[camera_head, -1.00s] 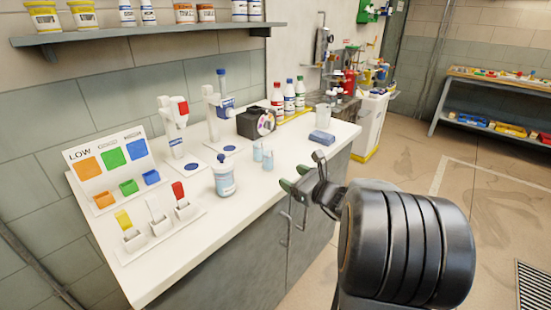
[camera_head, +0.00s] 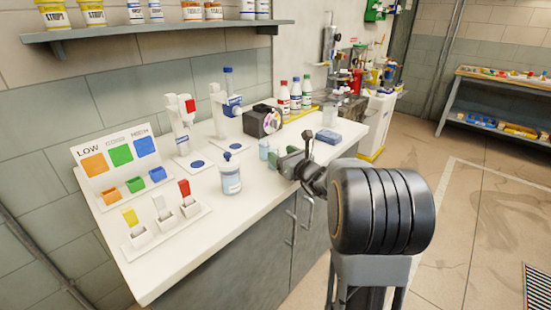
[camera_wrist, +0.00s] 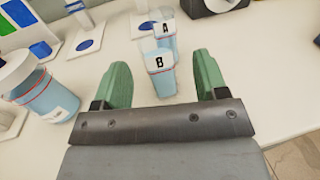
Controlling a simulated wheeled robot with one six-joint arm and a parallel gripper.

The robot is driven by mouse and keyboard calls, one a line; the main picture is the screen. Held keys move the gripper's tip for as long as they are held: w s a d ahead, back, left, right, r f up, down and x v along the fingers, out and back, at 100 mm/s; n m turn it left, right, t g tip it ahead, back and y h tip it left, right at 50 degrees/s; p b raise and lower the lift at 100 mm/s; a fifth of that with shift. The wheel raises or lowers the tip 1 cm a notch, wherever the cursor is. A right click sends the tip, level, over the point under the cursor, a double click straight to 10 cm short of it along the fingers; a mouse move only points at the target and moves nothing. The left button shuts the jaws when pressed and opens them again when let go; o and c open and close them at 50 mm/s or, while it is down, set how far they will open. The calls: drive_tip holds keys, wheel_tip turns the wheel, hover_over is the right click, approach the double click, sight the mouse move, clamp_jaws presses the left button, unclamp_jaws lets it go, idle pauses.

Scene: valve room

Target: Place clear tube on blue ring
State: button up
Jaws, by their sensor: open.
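Two clear tubes with pale blue contents stand upright on the white counter. In the wrist view, tube B (camera_wrist: 160,82) is nearer and stands between my green fingers; tube A (camera_wrist: 166,36) is just behind it. My gripper (camera_wrist: 161,66) is open around tube B, with gaps on both sides. In the head view, one tube (camera_head: 264,149) shows left of my gripper (camera_head: 286,157); the other is mostly hidden behind the fingers. Blue round marks lie on two white stand bases: the left one (camera_head: 197,164) and the right one (camera_head: 232,140). Both are empty.
A black device (camera_head: 262,121) and several bottles (camera_head: 294,97) are behind. A rack with coloured strips (camera_head: 162,222) fills the front left counter.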

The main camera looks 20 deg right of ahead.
sight(277, 151)
drive_tip(key=shift+x, duration=2.2)
drive_tip(key=shift+s+a, duration=0.1)
drive_tip(key=shift+a, duration=0.05)
drive_tip(key=shift+c, duration=0.3)
drive_tip(key=c, duration=1)
drive_tip(key=shift+c, duration=0.2)
drive_tip(key=shift+r, duration=0.15)
